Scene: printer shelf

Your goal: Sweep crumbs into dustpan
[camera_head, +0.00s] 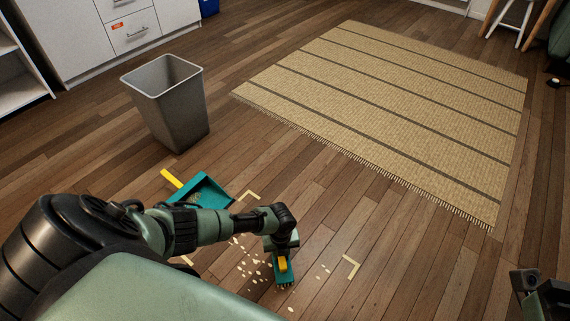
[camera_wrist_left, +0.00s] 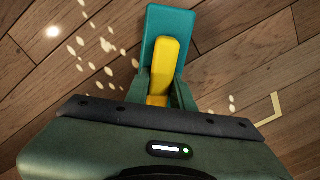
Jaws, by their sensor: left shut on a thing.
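My left gripper (camera_head: 282,262) is low over the floor, shut on the yellow handle of a teal brush (camera_head: 285,282). In the left wrist view the brush's yellow handle (camera_wrist_left: 168,62) sits between the fingers, its teal block beyond them. Pale crumbs (camera_head: 249,264) lie scattered on the floor, mostly left of the brush, with a few to its right. They also show in the left wrist view (camera_wrist_left: 104,46). The teal dustpan (camera_head: 209,190) with a yellow handle lies farther back, partly hidden by my left arm; some crumbs appear in it. My right gripper (camera_head: 541,293) is at the right edge, its fingers unclear.
A grey bin (camera_head: 168,108) stands behind the dustpan. A striped straw rug (camera_head: 400,110) covers the floor at the back right. Pale corner marks (camera_head: 351,267) are on the floor around the crumbs. White cabinets (camera_head: 95,35) stand at the back left. Open wooden floor lies between.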

